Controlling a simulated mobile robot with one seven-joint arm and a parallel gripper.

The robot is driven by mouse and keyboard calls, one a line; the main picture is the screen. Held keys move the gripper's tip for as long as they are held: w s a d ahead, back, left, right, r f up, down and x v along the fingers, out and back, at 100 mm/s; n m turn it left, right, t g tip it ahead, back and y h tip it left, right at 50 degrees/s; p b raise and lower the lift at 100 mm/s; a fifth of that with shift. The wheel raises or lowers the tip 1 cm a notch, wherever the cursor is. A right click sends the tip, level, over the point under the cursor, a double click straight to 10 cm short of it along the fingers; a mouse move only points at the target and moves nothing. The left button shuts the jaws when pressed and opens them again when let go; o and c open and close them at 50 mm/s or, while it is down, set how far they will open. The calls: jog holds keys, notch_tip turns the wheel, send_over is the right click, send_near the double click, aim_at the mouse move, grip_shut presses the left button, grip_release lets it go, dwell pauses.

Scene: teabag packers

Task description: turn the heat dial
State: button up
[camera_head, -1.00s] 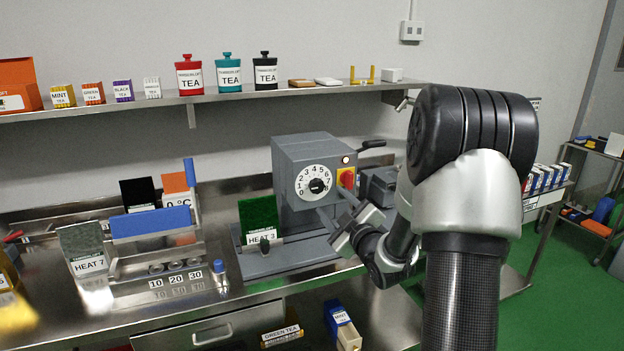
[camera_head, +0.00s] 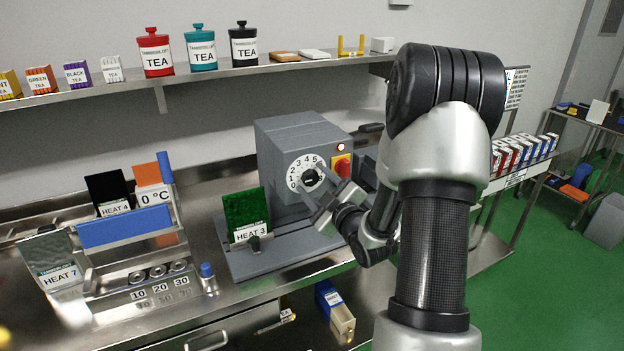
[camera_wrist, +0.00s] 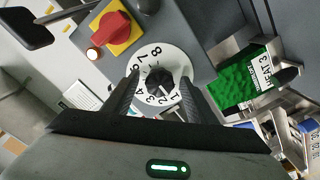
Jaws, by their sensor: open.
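The heat dial is a black knob (camera_head: 310,177) on a white numbered disc, on the front of a grey machine (camera_head: 290,140). In the wrist view the dial (camera_wrist: 158,78) lies ahead between my two fingers. My gripper (camera_head: 318,200) is in front of the dial, its open fingers pointing at it. In the wrist view my gripper (camera_wrist: 158,98) has one dark finger on each side of the disc. I cannot tell whether the fingers touch the knob. The right part of the disc is partly hidden by my gripper in the head view.
A red switch on a yellow plate (camera_head: 342,165) sits right of the dial, with a lit lamp (camera_head: 341,147) above. A green HEAT 3 card (camera_head: 246,215) stands at the machine's lower left. A shelf (camera_head: 200,78) with tea tins runs behind. Free steel bench lies in front.

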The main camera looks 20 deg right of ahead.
jog(key=shift+s, duration=0.1)
jog(key=c, duration=1.1)
jog(key=shift+o, duration=0.2)
jog(key=shift+f+m+b, duration=0.1)
jog(key=shift+m+b, duration=0.9)
jog(key=m+b, duration=0.2)
jog(key=m, duration=0.1)
jog(key=m+b, duration=0.1)
jog(key=m, duration=0.5)
jog(key=shift+a+m, duration=0.15)
jog(key=shift+m, duration=0.25)
jog(key=shift+r, duration=0.2)
